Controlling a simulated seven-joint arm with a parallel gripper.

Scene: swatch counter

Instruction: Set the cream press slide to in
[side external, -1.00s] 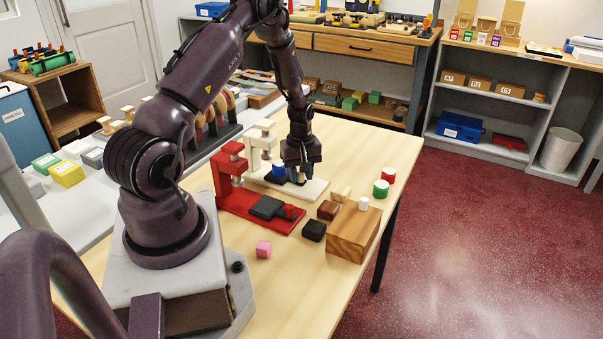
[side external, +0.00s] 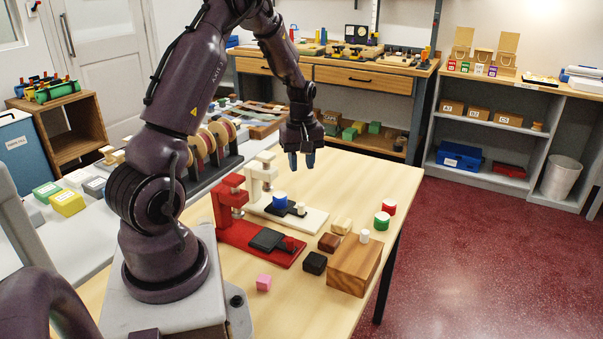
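The cream press (side external: 256,182) stands upright behind the red press (side external: 228,208). Its dark slide (side external: 285,209), with a small cream knob (side external: 301,208), lies on the cream base to the right of the press column. A blue cylinder (side external: 280,199) rests on or against the slide; it shows beside the press head, not clearly under it. My gripper (side external: 302,164) hangs above and beyond the slide, fingers pointing down and apart, with nothing between them. The red press has a dark slide (side external: 267,239) with a red knob (side external: 289,243).
A wooden block (side external: 354,268) with a white cylinder (side external: 364,236) on it stands to the right. Dark and brown blocks (side external: 315,263), a pale block (side external: 342,226), green and red cylinders (side external: 382,222) and a pink cube (side external: 264,283) lie around.

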